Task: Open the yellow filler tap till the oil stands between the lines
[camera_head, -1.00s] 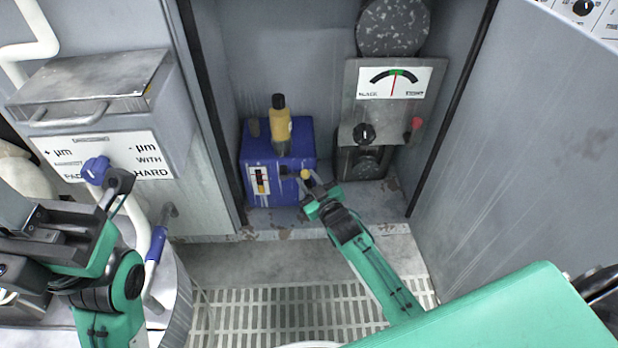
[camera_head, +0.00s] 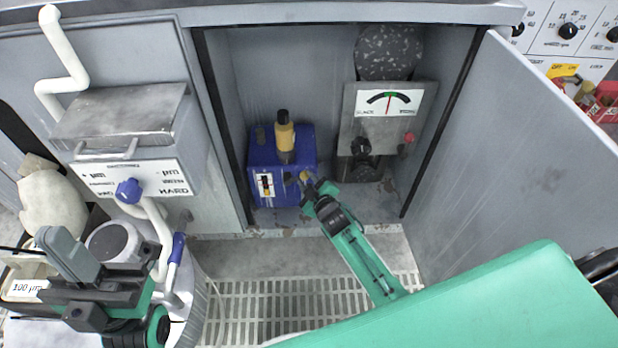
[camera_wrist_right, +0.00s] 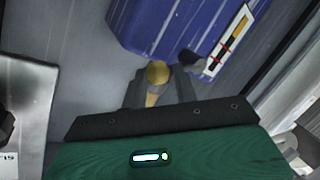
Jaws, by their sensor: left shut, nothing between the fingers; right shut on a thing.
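The blue oil box (camera_head: 267,158) stands in the open cabinet with a yellow bottle (camera_head: 285,140) with a black cap upright on top. Its white level gauge (camera_head: 265,185) has a dark and red column; it also shows in the right wrist view (camera_wrist_right: 229,42), but I cannot read the level against the lines. The yellow filler tap (camera_head: 304,176) is at the box's front right; its round yellow end (camera_wrist_right: 157,72) shows between my fingers in the wrist view. My right gripper (camera_head: 309,186) is shut on the tap. My left gripper (camera_head: 68,252) is shut and empty at far left.
A tension dial (camera_head: 389,101) with a black knob stands right of the box. The open cabinet door (camera_head: 510,150) bounds the right side. A machine with a blue knob (camera_head: 129,190) and a blue-handled lever (camera_head: 178,248) stands left. The floor grating (camera_head: 270,315) is clear.

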